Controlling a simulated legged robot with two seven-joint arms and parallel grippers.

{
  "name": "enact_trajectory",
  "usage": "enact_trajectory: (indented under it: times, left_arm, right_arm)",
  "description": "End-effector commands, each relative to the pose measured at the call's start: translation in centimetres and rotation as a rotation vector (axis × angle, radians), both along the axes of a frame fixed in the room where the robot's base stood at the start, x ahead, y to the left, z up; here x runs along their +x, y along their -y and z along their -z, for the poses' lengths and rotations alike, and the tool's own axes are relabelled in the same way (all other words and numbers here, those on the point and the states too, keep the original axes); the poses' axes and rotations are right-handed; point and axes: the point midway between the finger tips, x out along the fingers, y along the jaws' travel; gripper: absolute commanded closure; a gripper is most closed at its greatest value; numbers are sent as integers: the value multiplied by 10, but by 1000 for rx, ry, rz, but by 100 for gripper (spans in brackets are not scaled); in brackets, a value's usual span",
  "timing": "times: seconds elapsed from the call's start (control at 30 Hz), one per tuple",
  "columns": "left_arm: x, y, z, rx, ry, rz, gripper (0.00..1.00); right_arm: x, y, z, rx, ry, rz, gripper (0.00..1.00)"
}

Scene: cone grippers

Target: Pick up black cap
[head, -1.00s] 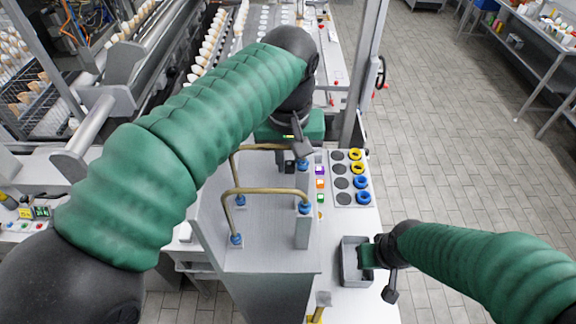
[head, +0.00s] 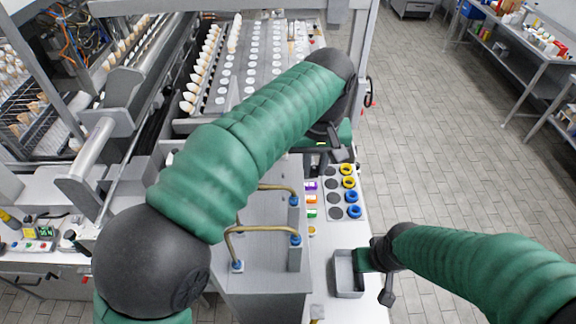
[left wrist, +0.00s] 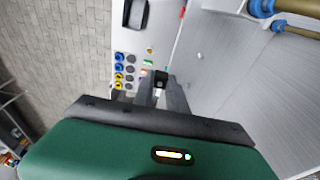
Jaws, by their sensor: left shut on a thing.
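The black cap (left wrist: 161,78) shows in the left wrist view between the fingers of my left gripper (left wrist: 160,92), which is shut on it. In the head view my left gripper (head: 338,150) is beyond the brass-coloured handles, beside the board with rings, mostly behind my arm. I cannot make out the cap there. My right gripper (head: 364,260) is at the right rim of a small grey tray (head: 348,274); its fingers are too hidden to tell open from shut.
The board (head: 333,197) with yellow and blue rings and dark round spots lies on the white counter. Small coloured blocks (head: 311,199) stand left of it. Brass-coloured handles (head: 262,229) rise from a grey panel at left. Tiled floor lies right of the counter.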

Motion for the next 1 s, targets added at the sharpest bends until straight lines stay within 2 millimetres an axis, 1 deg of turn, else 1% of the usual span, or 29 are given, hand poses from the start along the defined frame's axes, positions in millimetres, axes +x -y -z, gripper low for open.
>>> enact_trajectory:
  times: [0.03,0.1,0.2,0.3,0.5,1.0]
  left_arm:
    - [5,14,5,1,-2,4,100]
    - [13,30,4,1,-3,3,100]
    - [22,50,2,2,-2,3,100]
    - [28,63,-1,2,-2,2,100]
    - [33,73,-5,1,-1,0,100]
    - [33,78,-4,3,-3,1,100]
  right_arm:
    - [-1,0,5,0,-3,0,70]
    - [-1,0,5,0,-4,0,70]
    - [-1,0,5,0,-3,0,70]
    - [-1,0,5,0,-3,0,70]
    - [-1,0,5,0,-3,0,70]
    - [-1,0,5,0,-3,0,70]
